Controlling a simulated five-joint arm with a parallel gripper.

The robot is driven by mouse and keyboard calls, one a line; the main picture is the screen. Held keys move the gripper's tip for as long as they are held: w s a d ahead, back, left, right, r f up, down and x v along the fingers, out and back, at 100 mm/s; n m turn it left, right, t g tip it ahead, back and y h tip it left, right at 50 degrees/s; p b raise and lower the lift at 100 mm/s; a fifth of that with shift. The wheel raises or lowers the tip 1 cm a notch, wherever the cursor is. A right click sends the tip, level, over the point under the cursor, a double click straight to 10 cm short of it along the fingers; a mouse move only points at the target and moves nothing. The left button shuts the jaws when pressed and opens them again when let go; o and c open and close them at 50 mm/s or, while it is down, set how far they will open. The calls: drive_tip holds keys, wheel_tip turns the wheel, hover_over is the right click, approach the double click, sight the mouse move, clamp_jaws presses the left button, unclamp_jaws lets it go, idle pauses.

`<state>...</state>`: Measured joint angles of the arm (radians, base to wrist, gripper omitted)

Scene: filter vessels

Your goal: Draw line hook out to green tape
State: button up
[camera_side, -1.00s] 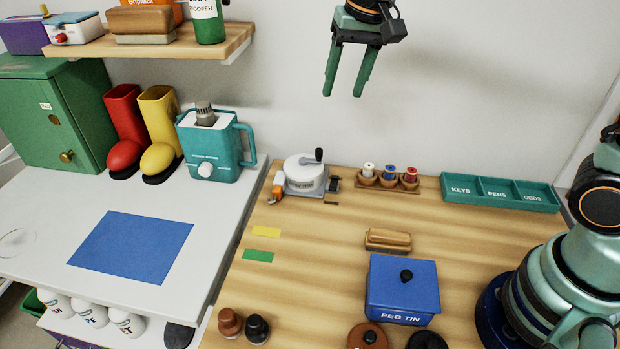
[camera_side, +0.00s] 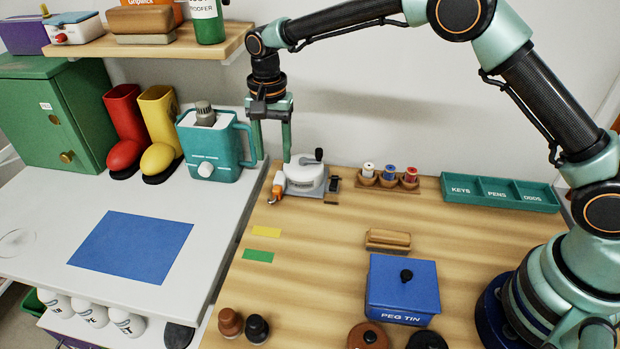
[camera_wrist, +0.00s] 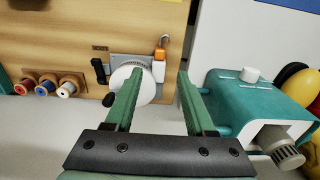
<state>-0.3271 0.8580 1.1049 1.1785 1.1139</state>
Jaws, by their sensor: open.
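The line hook is a small orange piece with a grey hook (camera_side: 277,186) at the left side of a white reel (camera_side: 304,173) with a black crank knob. In the wrist view the orange piece (camera_wrist: 160,54) sits beside the round white reel (camera_wrist: 137,82), its grey hook pointing away from my gripper. The green tape (camera_side: 258,256) lies flat on the wooden top, nearer the side camera than the yellow tape (camera_side: 266,231). My gripper (camera_side: 273,157) is open and empty above the orange piece. Its fingers (camera_wrist: 160,75) show apart in the wrist view, one partly covering the reel.
A teal jug-shaped container (camera_side: 213,150) stands close left of my gripper. A spool rack (camera_side: 388,181) and a teal tray (camera_side: 500,192) lie right of the reel. A wooden block (camera_side: 388,240) and blue peg tin (camera_side: 402,290) stand nearer. The wood around the tapes is clear.

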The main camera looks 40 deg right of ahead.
sight(277, 188)
wheel_tip(277, 188, down, 10)
drive_tip(key=shift+r, duration=0.1)
idle(0.4)
clamp_jaws()
idle(1.2)
